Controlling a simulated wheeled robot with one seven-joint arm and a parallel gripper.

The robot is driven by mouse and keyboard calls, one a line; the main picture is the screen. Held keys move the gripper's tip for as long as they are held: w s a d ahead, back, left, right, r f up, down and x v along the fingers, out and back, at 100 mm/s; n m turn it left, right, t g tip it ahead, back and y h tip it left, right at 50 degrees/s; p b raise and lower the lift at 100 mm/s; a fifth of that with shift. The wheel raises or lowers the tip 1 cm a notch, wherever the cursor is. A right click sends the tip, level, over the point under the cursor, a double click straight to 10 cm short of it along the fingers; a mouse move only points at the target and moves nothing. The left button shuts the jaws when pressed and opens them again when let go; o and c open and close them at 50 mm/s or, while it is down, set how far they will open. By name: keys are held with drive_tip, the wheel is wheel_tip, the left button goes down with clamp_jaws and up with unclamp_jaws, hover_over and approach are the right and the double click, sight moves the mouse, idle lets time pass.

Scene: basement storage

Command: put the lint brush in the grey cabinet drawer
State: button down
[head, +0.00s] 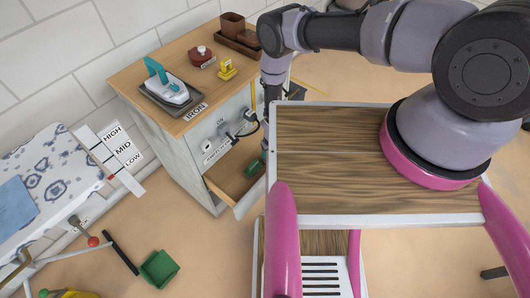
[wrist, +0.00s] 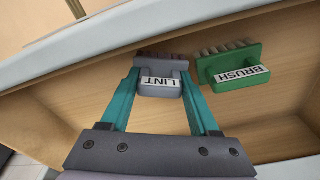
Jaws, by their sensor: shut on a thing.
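The grey lint brush (wrist: 160,85), labelled LINT, sits between the two teal fingers of my gripper (wrist: 162,88) in the wrist view. My gripper is shut on it, with its bristles pointing away from my palm. The brush is over or inside the open wooden drawer (wrist: 105,120); I cannot tell if it touches the drawer floor. In the head view the drawer (head: 226,182) is pulled out of the grey cabinet (head: 180,150). There my arm reaches down to the drawer, and the lint brush is hidden.
An iron (head: 168,88) on a tray and small items stand on the cabinet top. An ironing board (head: 45,180) is at left.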

drive_tip(key=shift+w+a+f, duration=0.1)
drive_tip(key=shift+w+a, duration=0.75)
drive_tip(key=shift+a, duration=0.2)
drive_tip(key=shift+f, duration=0.45)
drive_tip(key=shift+f, duration=0.1)
drive_tip(key=shift+c, duration=0.6)
unclamp_jaws()
drive_tip(key=r, duration=0.4)
drive_tip(key=s+r, duration=0.1)
drive_tip(key=r, duration=0.7)
drive_tip(key=shift+s+d+r, duration=0.1)
drive_tip(key=shift+s+d, duration=0.1)
drive_tip(key=shift+d, duration=0.2)
